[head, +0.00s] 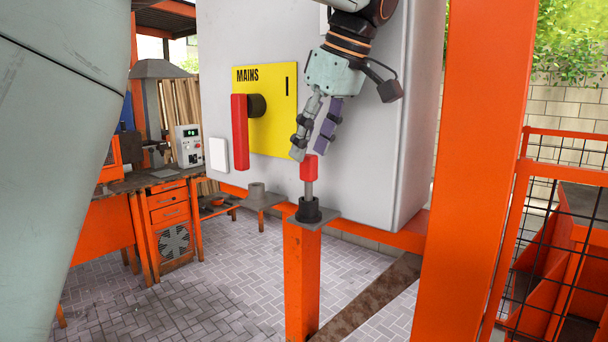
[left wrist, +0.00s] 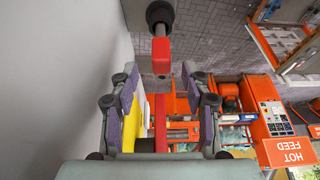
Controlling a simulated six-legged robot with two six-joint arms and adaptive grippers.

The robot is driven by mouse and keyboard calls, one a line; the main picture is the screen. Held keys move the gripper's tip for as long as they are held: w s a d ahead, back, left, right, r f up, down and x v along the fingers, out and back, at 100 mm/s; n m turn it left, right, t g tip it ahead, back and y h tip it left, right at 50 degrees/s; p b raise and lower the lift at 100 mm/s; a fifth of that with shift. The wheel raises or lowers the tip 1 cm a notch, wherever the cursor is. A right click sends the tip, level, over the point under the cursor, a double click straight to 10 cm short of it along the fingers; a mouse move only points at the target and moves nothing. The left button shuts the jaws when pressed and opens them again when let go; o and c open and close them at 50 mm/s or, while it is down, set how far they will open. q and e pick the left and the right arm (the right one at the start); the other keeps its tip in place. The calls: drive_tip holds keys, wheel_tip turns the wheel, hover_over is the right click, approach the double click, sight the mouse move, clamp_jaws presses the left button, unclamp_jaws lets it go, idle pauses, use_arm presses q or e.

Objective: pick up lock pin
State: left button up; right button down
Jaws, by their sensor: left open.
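The lock pin (head: 309,170) has a red block head and a grey shaft. It stands upright in a black socket (head: 308,210) on top of an orange post (head: 302,275). My left gripper (head: 311,150) points down just above the pin's head, its two purple-padded fingers apart and nothing between them. In the left wrist view the pin's red head (left wrist: 161,55) lies just beyond the open fingertips (left wrist: 160,76), roughly centred between them. My right gripper is not in view.
A grey cabinet (head: 225,60) stands close behind the gripper, with a yellow MAINS plate (head: 275,110) and a red switch handle (head: 240,132). An empty grey holder (head: 258,195) is left of the post. A thick orange column (head: 480,150) stands to the right.

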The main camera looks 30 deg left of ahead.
sight(302, 177)
use_arm(q)
drive_tip(key=shift+w+f, duration=0.1)
drive_tip(key=shift+f, duration=0.3)
drive_tip(key=x, duration=0.6)
drive_tip(key=shift+s+f, duration=0.15)
drive_tip(key=shift+s, duration=0.15)
drive_tip(key=shift+w+d+f, duration=0.1)
drive_tip(key=shift+w+f, duration=0.05)
drive_tip(key=shift+f, duration=0.1)
drive_tip(key=shift+c, duration=0.2)
drive_tip(key=shift+c, duration=1.4)
drive_tip(key=c, duration=0.6)
clamp_jaws()
